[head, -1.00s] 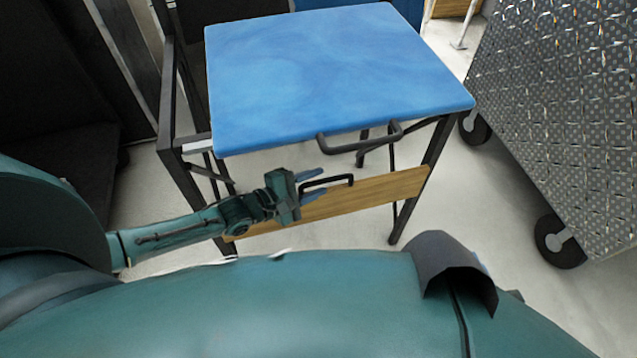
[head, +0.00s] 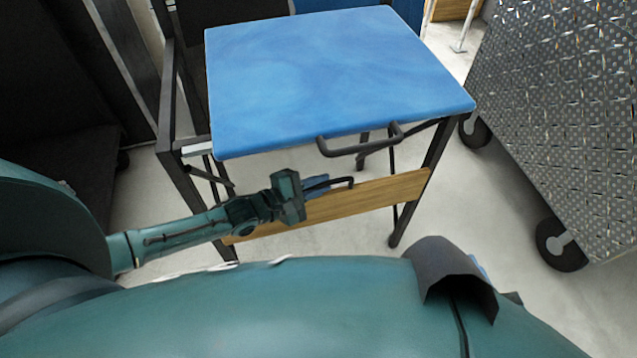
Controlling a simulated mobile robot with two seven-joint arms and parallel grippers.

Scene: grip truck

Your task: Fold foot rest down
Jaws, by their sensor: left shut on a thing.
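The wooden foot rest board (head: 375,199) spans the front of a black metal frame, below the blue top (head: 330,75). My right gripper is not in view.
A second black handle (head: 360,143) sticks out from the front edge of the blue top, just above my left gripper. A wheeled diamond-plate metal cart (head: 565,110) stands at the right. Bare floor (head: 480,200) lies between it and the frame.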

